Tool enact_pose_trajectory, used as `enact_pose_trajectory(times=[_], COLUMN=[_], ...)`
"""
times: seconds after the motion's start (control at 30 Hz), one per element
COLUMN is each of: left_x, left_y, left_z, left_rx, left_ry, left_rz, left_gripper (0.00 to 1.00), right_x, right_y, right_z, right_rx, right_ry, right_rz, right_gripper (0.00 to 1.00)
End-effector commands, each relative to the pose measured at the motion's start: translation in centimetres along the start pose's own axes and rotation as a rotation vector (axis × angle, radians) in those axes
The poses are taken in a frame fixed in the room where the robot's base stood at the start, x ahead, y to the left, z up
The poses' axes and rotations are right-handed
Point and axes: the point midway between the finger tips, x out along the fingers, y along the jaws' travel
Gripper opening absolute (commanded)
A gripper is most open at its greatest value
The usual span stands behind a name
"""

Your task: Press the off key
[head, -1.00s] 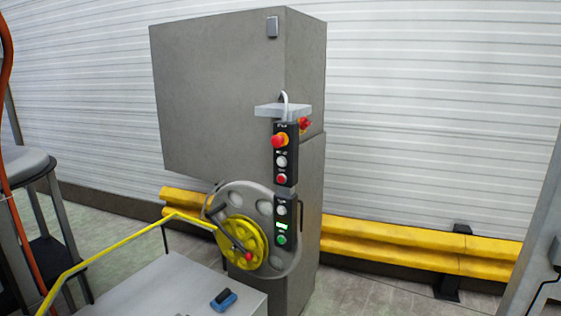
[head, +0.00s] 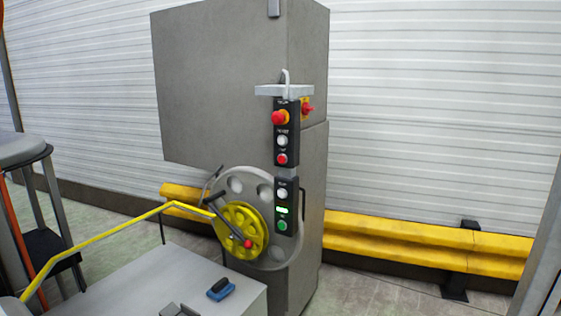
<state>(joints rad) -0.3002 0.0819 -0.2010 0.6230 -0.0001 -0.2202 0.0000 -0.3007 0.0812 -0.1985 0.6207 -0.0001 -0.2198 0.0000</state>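A tall grey machine cabinet (head: 225,90) stands in the middle of the head view. A black vertical key panel hangs on its near edge. Its upper part has a red mushroom button on a yellow base (head: 279,118), a white key (head: 282,140) and a red key (head: 282,159). Its lower part has a white key (head: 282,194), a lit green display (head: 282,210) and a green key (head: 282,226). The labels are too small to read, so I cannot tell which is the off key. Neither of my grippers is in view.
A grey and yellow handwheel (head: 245,220) sits on the cabinet's front, left of the panel. A grey table (head: 165,280) with a blue-and-black tool (head: 221,289) and a yellow rail (head: 110,235) is in front. A yellow barrier (head: 420,240) runs behind. Floor is clear at right.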

Motion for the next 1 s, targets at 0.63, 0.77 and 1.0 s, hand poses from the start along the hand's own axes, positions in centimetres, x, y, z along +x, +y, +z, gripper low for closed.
enact_pose_trajectory(times=[0.63, 0.77, 1.0], left_x=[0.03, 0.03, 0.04], left_y=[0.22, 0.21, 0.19], left_z=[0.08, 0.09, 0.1], left_rx=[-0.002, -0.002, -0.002], left_ry=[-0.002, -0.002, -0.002], left_rz=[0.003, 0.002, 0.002], left_gripper=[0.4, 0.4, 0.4], right_x=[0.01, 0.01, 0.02], right_y=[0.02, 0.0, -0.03], right_z=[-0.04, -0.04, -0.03], right_rx=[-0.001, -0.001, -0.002], right_ry=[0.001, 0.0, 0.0], right_rz=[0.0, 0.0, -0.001], right_gripper=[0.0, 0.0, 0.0])
